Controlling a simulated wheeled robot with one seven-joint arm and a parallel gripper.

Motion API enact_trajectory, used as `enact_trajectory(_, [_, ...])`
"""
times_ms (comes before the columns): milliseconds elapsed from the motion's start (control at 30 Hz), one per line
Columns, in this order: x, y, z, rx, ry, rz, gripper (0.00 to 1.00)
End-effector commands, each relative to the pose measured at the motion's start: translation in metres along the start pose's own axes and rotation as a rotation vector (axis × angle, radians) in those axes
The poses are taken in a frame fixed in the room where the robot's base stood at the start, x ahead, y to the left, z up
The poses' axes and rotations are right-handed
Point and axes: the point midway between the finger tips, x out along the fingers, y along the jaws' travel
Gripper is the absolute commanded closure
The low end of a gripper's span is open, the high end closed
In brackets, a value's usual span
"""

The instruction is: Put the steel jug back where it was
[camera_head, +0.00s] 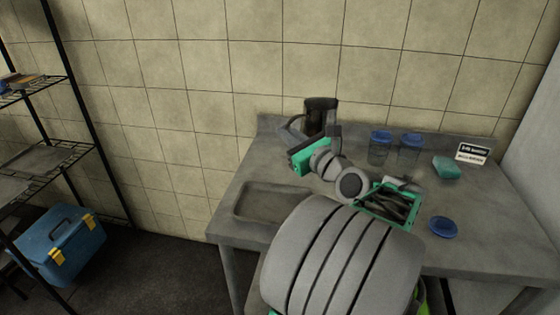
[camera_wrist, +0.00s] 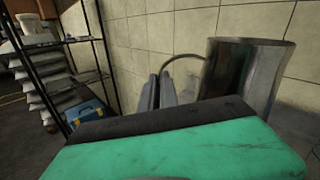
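The steel jug (camera_head: 321,114) stands upright at the back of the grey worktop, close to the tiled wall. It is dark, shiny and open-topped, and its lower part is hidden behind my gripper. In the wrist view the jug (camera_wrist: 243,80) fills the right side, with its thin curved handle reaching left to my fingers. My gripper (camera_wrist: 159,91) has its two fingers close together at that handle and looks shut on it. In the head view my green gripper (camera_head: 303,139) is just in front of the jug. I cannot tell whether the jug's base touches the worktop.
A blue cooler (camera_head: 60,245) sits by the shelf.

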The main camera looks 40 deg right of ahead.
Motion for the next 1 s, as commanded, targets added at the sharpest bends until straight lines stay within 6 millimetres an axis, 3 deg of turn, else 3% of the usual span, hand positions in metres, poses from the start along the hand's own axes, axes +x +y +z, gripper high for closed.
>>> enact_trajectory(267, [0.07,0.003,-0.033,0.0,-0.002,0.007,1.0])
enact_trajectory(433, [0.098,0.006,-0.069,0.001,-0.001,0.004,1.0])
enact_trajectory(667, [0.116,0.008,-0.088,-0.001,-0.002,0.002,1.0])
enact_trajectory(833, [0.117,0.013,-0.118,0.001,-0.001,0.0,1.0])
enact_trajectory(1000, [0.117,0.013,-0.118,-0.003,-0.003,0.0,1.0])
